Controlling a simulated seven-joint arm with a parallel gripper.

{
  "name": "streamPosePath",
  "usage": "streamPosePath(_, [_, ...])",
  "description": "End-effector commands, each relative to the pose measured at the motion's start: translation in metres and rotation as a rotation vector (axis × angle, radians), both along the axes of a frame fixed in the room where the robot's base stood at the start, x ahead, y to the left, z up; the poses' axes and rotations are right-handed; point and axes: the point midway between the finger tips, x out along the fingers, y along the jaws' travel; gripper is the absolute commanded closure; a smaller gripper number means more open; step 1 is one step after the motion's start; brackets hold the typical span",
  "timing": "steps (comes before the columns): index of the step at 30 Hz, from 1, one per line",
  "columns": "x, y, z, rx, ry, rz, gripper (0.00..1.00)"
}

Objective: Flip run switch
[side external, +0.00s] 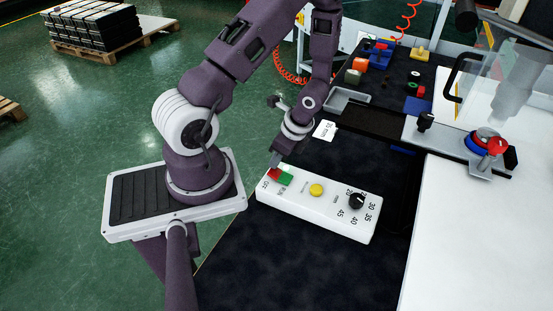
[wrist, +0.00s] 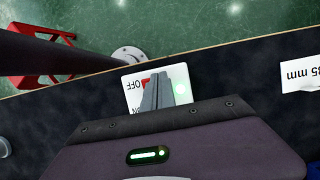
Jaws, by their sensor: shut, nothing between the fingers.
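The white control box (side external: 333,211) lies on the dark table in the side external view. In the wrist view, my closed fingers (wrist: 158,80) cover much of the switch. A red piece (wrist: 146,82) shows beside them, near the OFF label, and a green glow lies to their right. The other label is partly hidden.
The box also has a yellow button (side external: 317,189) and a black knob (side external: 356,201) with a number scale. A white size card (side external: 324,130) and a grey tray (side external: 346,99) lie behind. Coloured parts sit farther back. The dark table in front of the box is clear.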

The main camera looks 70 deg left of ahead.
Motion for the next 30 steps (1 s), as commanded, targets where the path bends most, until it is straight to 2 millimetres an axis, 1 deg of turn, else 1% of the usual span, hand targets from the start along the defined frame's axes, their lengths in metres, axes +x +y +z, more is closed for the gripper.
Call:
streamPosePath(23, [-0.0093,0.0087,-0.0064,0.0,0.001,-0.001,1.0])
streamPosePath(30, [-0.009,0.0089,-0.0065,0.0,0.0,0.0,1.0])
